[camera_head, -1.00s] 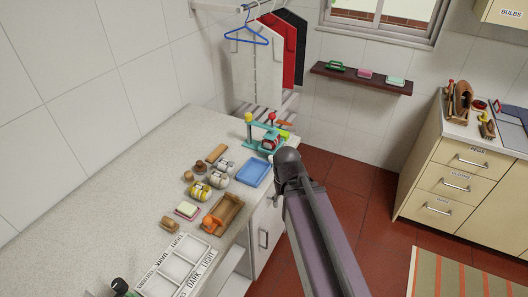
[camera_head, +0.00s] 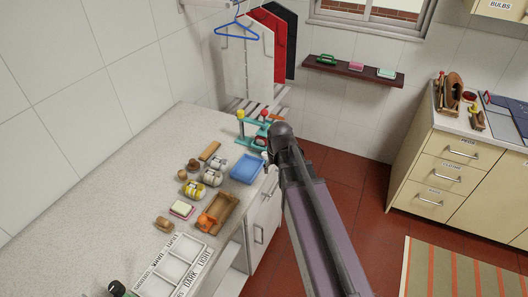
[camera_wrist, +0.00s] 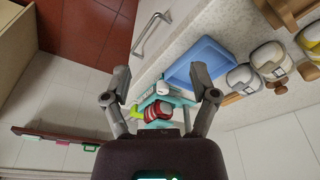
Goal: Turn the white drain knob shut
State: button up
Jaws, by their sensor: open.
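A teal stand (camera_wrist: 162,76) with a red-and-white striped part is at the counter's far right end in the head view (camera_head: 245,141). A small round white knob (camera_wrist: 163,88) sits on its near side in the wrist view, with a pale label beside it. My gripper (camera_wrist: 162,97) is open, its two fingers spread either side of the knob with clear gaps; no contact is visible. In the head view my dark wrist hides part of the stand and the finger ends.
A blue tray (camera_head: 248,168) lies close to the stand. Several jars, a wooden tray (camera_head: 216,211) and a white sorting tray (camera_head: 178,263) occupy the counter (camera_head: 112,200). A cabinet door handle (camera_wrist: 152,33) is close by in the wrist view.

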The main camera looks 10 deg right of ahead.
aim_at(265, 153)
jog(key=w+r+t+p, duration=0.1)
jog(key=w+r+t, duration=0.1)
jog(key=w, duration=1.1)
jog(key=shift+w+r+t, duration=0.3)
jog(key=shift+w+r, duration=0.1)
jog(key=shift+r, duration=0.05)
jog(key=shift+f, duration=0.1)
jog(key=b+x, duration=1.2)
jog(key=x, duration=0.1)
jog(key=shift+f, duration=0.3)
grip_shut()
